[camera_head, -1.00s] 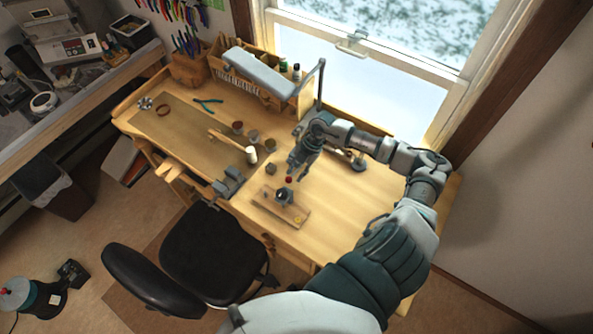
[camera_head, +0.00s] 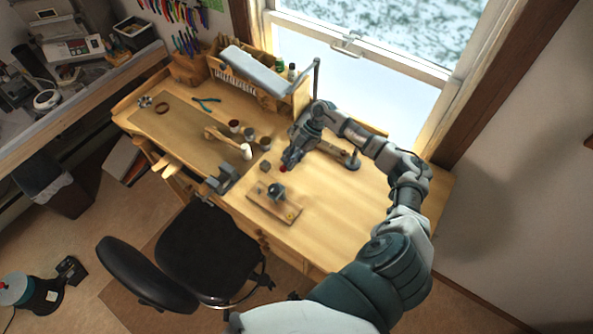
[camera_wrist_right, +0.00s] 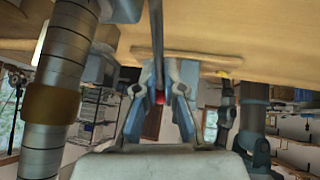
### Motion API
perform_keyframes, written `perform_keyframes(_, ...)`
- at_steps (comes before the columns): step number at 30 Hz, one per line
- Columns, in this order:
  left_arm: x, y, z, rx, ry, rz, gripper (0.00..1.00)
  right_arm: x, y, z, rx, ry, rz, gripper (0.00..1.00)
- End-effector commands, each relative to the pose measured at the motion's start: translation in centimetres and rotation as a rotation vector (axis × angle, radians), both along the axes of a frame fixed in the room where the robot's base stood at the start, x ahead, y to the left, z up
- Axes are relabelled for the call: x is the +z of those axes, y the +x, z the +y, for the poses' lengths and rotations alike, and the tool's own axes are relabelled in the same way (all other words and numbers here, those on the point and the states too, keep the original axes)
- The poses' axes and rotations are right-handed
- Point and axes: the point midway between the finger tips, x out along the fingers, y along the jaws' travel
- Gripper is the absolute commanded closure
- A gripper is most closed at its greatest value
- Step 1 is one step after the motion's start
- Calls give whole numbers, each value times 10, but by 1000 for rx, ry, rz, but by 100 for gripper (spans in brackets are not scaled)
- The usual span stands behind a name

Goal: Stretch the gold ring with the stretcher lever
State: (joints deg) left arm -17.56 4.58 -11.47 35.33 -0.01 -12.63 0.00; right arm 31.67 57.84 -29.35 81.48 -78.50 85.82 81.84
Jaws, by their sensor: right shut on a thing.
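The ring stretcher (camera_head: 276,190) is a small dark tool on a wooden base (camera_head: 265,204) near the bench's front edge. Its lever ends in a red knob (camera_head: 282,169), which also shows in the right wrist view (camera_wrist_right: 160,97). My right gripper (camera_head: 286,164) is shut on the lever at the red knob; its blue-grey fingers (camera_wrist_right: 160,88) flank it in the wrist view. A brownish-gold band (camera_wrist_right: 52,112) circles a grey segmented column at the wrist view's left; I cannot tell whether it is the gold ring. My left gripper is out of view.
A small yellow item (camera_head: 290,214) lies on the base's right end. A black chair (camera_head: 205,250) is in front. The bench's right part is clear.

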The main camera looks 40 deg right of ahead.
Motion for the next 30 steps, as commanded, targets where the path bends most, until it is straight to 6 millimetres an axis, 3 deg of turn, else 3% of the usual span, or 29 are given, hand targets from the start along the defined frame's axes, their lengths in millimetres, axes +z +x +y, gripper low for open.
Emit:
perform_keyframes(11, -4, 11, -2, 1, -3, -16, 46, 28, 6, -15, 9, 322, 88, 100)
perform_keyframes(19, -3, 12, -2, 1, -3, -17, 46, 41, 9, -26, 10, 328, 82, 100)
perform_keyframes(30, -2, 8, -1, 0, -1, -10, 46, 44, 12, -35, 5, 329, 81, 100)
